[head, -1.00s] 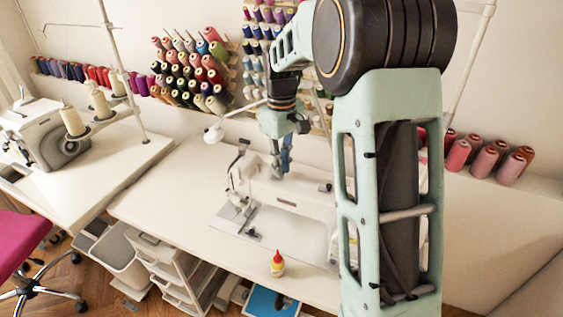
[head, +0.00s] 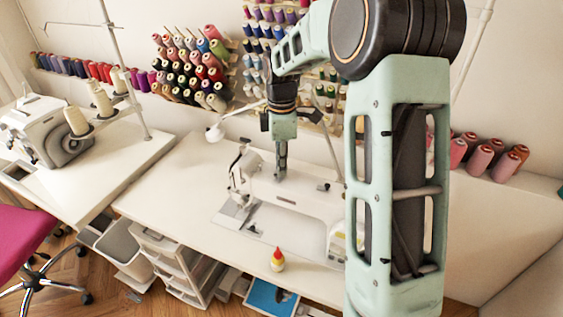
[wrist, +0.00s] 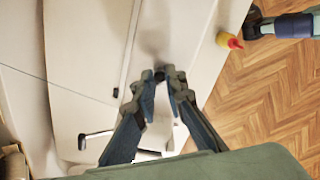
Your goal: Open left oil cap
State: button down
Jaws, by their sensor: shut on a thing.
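The white sewing machine (head: 300,210) sits on the white table, and its body also fills the left of the wrist view (wrist: 85,60). My gripper (head: 281,172) points down onto the top of the machine. In the wrist view its fingers (wrist: 162,77) converge at the tips, with a small dark thing between them that I take to be the left oil cap (wrist: 159,75). The fingertips hide most of it, so I cannot tell whether it is seated or loose. Another small dark piece (head: 323,187) sits on the machine's top, right of my gripper.
A yellow oil bottle with a red tip (head: 278,262) stands near the table's front edge. Thread racks (head: 190,75) hang on the wall behind. Another machine (head: 45,130) stands on the left table. The front left of the table is clear.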

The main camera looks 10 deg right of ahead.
jog(key=shift+r+n, duration=0.1)
jog(key=shift+n, duration=0.4)
jog(key=c, duration=2)
grip_release()
notch_tip(320, 180, up, 12)
